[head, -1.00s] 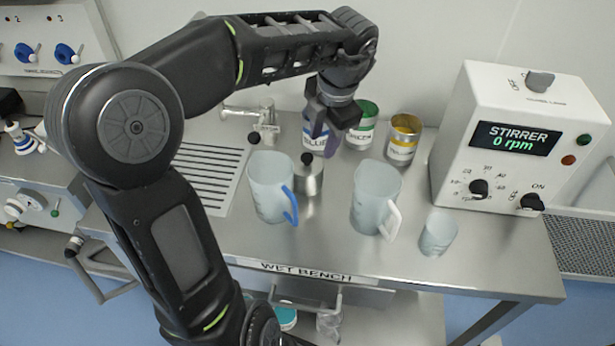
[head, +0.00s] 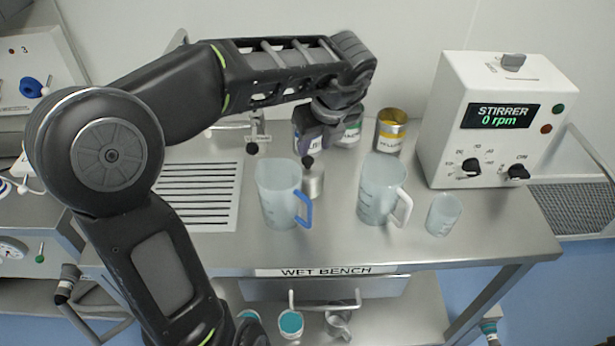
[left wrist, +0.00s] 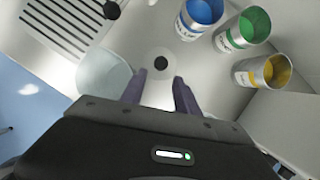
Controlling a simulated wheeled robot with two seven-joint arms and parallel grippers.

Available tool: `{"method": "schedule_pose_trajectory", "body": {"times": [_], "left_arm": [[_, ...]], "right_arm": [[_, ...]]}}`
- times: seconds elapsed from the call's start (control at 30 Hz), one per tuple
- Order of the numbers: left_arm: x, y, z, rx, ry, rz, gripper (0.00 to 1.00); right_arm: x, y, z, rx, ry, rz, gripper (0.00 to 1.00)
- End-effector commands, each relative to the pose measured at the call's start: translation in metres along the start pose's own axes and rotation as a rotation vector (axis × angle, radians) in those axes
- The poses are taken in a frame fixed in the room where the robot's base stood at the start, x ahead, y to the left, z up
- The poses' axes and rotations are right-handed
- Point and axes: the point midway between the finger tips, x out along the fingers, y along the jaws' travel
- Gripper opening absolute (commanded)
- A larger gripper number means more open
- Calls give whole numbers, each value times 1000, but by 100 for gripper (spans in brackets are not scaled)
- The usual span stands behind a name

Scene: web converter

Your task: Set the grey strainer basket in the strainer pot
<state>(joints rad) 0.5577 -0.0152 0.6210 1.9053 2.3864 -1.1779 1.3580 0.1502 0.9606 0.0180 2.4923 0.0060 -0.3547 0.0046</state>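A small silver metal pot with a black knob on top (head: 313,182) stands on the bench behind the blue-handled jug; I cannot tell whether it is the strainer pot. Its black knob also shows in the left wrist view (left wrist: 160,65). My left gripper (left wrist: 160,88) is open and empty; its two dark fingers are apart, with the knob beyond the gap between them. In the head view the left gripper (head: 312,138) hangs above and behind the pot, in front of the paint-like cans. I cannot pick out the grey strainer basket. My right gripper is not in view.
A blue-handled jug (head: 280,195), a white-handled jug (head: 378,192) and a small beaker (head: 443,214) stand nearby. A blue can (left wrist: 200,15), green can (left wrist: 250,25) and yellow can (head: 391,130) stand behind. The stirrer box (head: 490,120) is right. The bench front is clear.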

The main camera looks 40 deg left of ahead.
Motion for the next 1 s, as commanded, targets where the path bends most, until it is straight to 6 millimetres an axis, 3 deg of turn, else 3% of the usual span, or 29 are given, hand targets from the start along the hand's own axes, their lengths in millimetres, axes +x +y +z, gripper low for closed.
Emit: {"method": "schedule_pose_trajectory", "body": {"times": [0.33, 0.7, 1.0], "left_arm": [[25, 0, 0, 2, 2, 2, 37], [30, 0, 0, 2, 2, 2, 37], [70, 0, 1, 4, 4, 3, 37]], "right_arm": [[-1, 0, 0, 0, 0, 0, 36], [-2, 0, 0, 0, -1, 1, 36], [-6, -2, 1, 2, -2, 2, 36]]}}
